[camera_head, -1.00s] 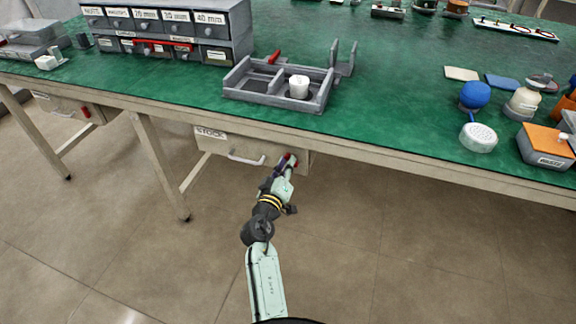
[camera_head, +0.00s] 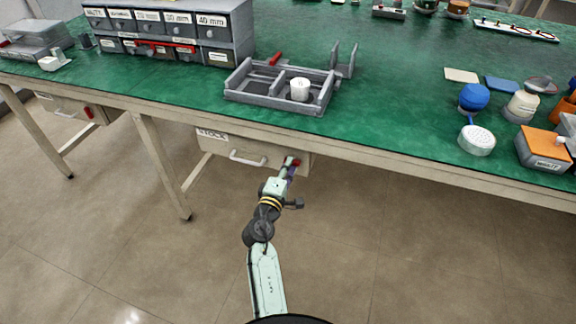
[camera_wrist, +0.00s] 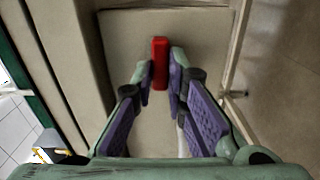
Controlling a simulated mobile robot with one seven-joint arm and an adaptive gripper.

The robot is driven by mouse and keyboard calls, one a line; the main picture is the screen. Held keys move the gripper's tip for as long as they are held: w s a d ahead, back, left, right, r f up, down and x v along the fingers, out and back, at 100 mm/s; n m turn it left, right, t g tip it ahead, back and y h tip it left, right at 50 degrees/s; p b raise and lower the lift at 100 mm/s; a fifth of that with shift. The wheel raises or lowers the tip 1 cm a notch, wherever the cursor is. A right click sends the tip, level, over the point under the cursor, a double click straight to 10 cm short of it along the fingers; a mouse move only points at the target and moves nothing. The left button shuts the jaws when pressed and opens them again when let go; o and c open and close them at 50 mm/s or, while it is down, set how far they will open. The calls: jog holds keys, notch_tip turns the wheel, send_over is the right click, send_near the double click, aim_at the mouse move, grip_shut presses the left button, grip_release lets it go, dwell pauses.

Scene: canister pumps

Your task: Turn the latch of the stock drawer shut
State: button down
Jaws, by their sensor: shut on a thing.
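The stock drawer (camera_head: 272,155) sits under the green bench top, with a STOCK label (camera_head: 211,134) and a pale bar handle (camera_head: 247,159). Its red latch (camera_head: 296,162) is near the right end of the drawer front. In the wrist view the red latch (camera_wrist: 160,58) stands upright in the picture, roughly in line with the bench edge at left. My gripper (camera_head: 291,167) is at the latch. In the wrist view its purple-padded fingers (camera_wrist: 162,80) are shut on the lower part of the latch. The fingers partly hide the drawer front.
The bench top (camera_head: 400,110) overhangs the drawer just above my gripper. A bench leg (camera_head: 162,165) stands to the left. The floor right of the drawer is clear.

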jog(key=shift+n, duration=0.3)
jog(key=c, duration=1.6)
grip_release()
jog(key=shift+s, duration=0.1)
jog(key=v, duration=0.7)
jog(key=shift+s, duration=0.1)
